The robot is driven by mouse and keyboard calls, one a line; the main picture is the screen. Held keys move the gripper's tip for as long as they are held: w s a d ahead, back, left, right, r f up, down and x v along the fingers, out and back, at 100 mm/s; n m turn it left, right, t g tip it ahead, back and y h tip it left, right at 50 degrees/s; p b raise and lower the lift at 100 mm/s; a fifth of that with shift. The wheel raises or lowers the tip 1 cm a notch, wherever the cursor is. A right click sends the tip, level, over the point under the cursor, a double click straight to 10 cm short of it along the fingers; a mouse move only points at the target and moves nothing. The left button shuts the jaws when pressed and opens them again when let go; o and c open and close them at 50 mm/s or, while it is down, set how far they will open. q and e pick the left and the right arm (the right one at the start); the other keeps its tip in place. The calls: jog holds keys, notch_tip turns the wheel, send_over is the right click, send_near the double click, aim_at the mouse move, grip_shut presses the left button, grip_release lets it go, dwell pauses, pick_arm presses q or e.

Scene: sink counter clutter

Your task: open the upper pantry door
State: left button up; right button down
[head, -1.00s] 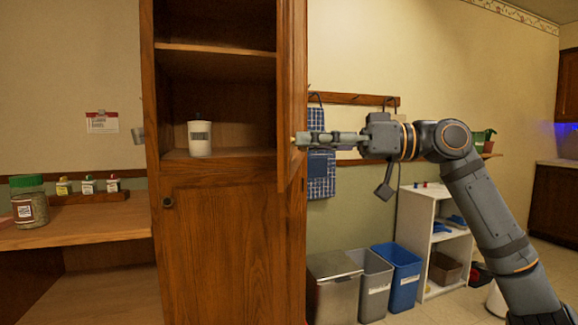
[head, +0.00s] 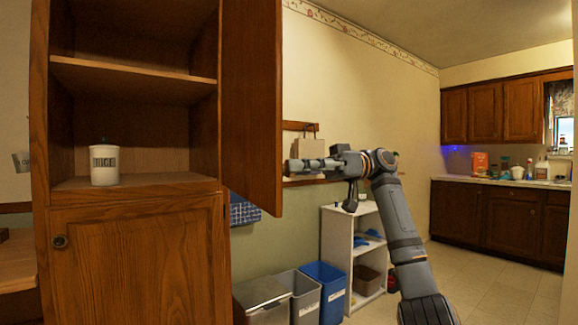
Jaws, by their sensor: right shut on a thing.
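The upper pantry door (head: 252,100) is brown wood and stands swung open to the right of the pantry (head: 40,170), its inner face in view. My right gripper (head: 292,165) reaches in from the right to the door's free edge. It is shut on the door's knob, which is mostly hidden at the far side of that edge. The upper compartment is exposed, with a shelf (head: 130,80) and a white canister (head: 104,166) labelled RICE standing upright on its floor. The lower pantry door (head: 140,265) is closed, with a round knob (head: 60,241). My left gripper is out of view.
A metal bin (head: 262,292), a grey bin (head: 300,292) and a blue bin (head: 327,285) stand on the floor below the open door. A low white shelf (head: 338,240) is behind my right arm. Open floor (head: 490,290) lies to the right.

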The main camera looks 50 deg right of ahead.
jog(key=c, duration=1)
grip_release()
jog(key=shift+o, duration=0.2)
jog(key=v, duration=0.7)
jog(key=shift+d, duration=0.2)
